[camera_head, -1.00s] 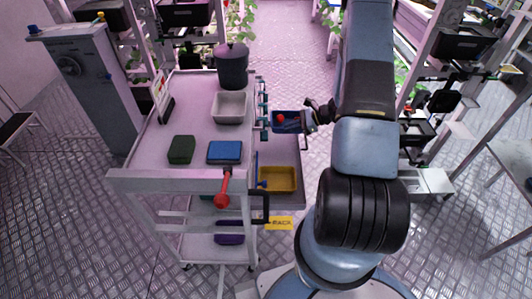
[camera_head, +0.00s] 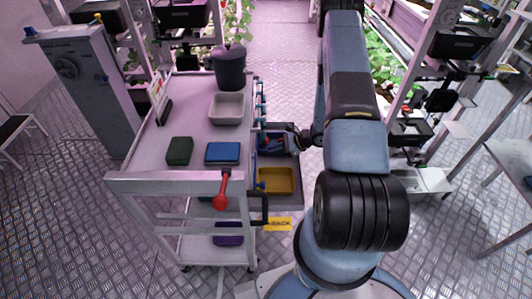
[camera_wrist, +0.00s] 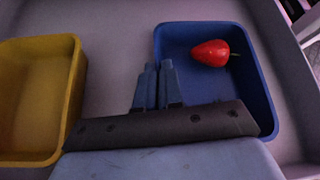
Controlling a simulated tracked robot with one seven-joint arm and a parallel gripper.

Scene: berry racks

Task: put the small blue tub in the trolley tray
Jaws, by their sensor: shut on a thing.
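The small blue tub (camera_head: 277,147) is in the head view, over the far part of the grey tray (camera_head: 291,206) beside the trolley. In the wrist view the blue tub (camera_wrist: 262,100) holds a red fruit (camera_wrist: 210,53). My gripper (camera_wrist: 159,68) is shut on the tub's near-left rim, with its fingers close together. The tub looks level and sits within the outline of the grey tray (camera_wrist: 120,50). I cannot tell whether its base touches the tray floor. A yellow tub (camera_head: 276,180) lies in the same tray, apart from the blue one, and shows in the wrist view (camera_wrist: 70,110).
A red-ended handle (camera_head: 221,196) sticks out in front. Plant racks stand right of my arm.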

